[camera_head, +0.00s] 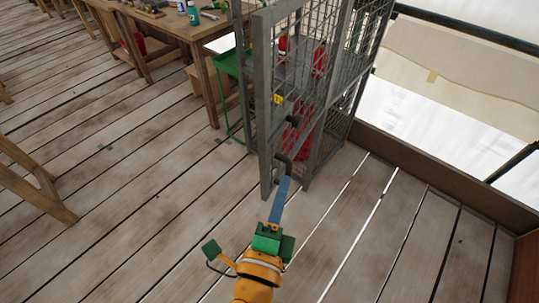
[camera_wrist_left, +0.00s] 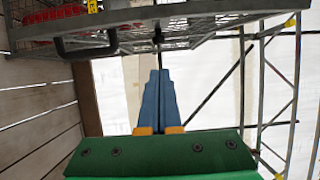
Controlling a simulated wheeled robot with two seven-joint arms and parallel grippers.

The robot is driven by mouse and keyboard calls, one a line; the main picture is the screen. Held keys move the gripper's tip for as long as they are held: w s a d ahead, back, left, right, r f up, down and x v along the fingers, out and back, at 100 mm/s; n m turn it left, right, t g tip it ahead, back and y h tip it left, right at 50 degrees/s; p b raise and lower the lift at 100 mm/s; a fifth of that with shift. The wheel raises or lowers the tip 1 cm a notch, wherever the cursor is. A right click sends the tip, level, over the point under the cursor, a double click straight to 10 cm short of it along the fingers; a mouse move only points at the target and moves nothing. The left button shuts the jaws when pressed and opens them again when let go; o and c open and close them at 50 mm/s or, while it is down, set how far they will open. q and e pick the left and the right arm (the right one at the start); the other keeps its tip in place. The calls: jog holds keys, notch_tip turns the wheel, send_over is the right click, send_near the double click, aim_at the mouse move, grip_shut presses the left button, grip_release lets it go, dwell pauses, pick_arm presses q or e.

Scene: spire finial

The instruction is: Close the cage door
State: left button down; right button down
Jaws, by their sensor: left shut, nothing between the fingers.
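The cage door (camera_head: 264,120) is a grey metal frame standing out from the front of the wire-mesh cage (camera_head: 362,62), so it looks at least partly open. My left gripper (camera_head: 284,181) has blue fingers pressed together and empty. Its tips are just below the handle in the head view; I cannot tell if they touch it. In the left wrist view the closed fingers (camera_wrist_left: 158,72) point at the grey frame. My right gripper is not in view.
Red cylinders (camera_head: 320,59) stand inside the cage. A green stand (camera_head: 228,65) and a wooden workbench (camera_head: 190,25) with bottles are left of it. A wooden beam (camera_head: 440,180) edges the floor at right. The plank floor (camera_head: 120,200) at left is mostly clear.

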aim_at(275, 147)
pick_arm(q)
jog(key=w+a+p, duration=0.1)
jog(key=w+p, duration=0.3)
jog(key=w, duration=0.6)
jog(key=shift+w+a, duration=0.25)
jog(key=shift+a, duration=0.15)
